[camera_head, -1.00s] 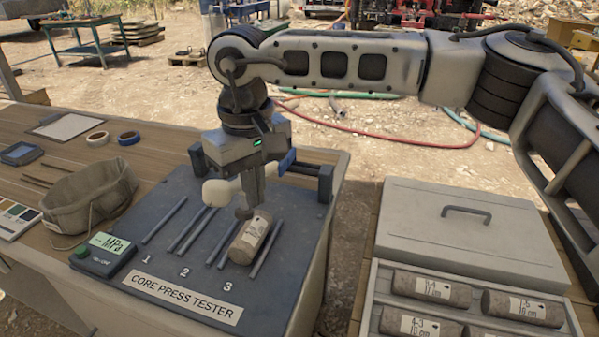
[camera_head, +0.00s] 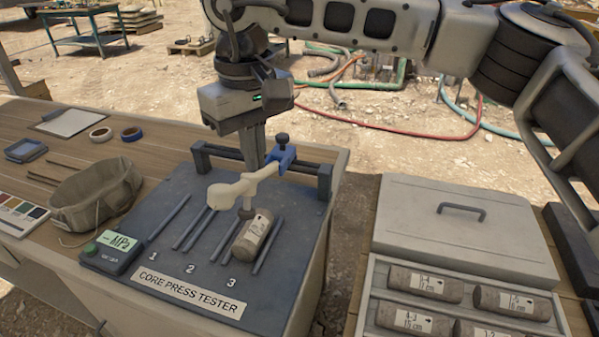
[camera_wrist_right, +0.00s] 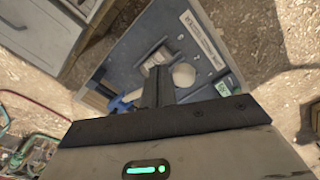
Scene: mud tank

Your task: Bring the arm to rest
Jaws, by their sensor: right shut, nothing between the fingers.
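My right gripper (camera_head: 254,158) is shut and empty. It points down over the far part of the core press tester, just behind the press's pale lever (camera_head: 240,190) in the head view; whether it touches the lever I cannot tell. In the right wrist view, its closed fingers (camera_wrist_right: 160,78) show in front of the lever's round pale end (camera_wrist_right: 184,75). The lever joins a blue clamp (camera_head: 284,158) on the dark rail. A grey core (camera_head: 253,238) lies at slot 3 under the press foot. My left gripper is not in view.
The core press tester (camera_head: 150,222) has a green display (camera_head: 118,243). A canvas pouch (camera_head: 95,197) and tape rings (camera_head: 101,134) lie on the wooden bench to the left. A lidded core box (camera_head: 450,220) with several cores stands at the right, past a gap.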

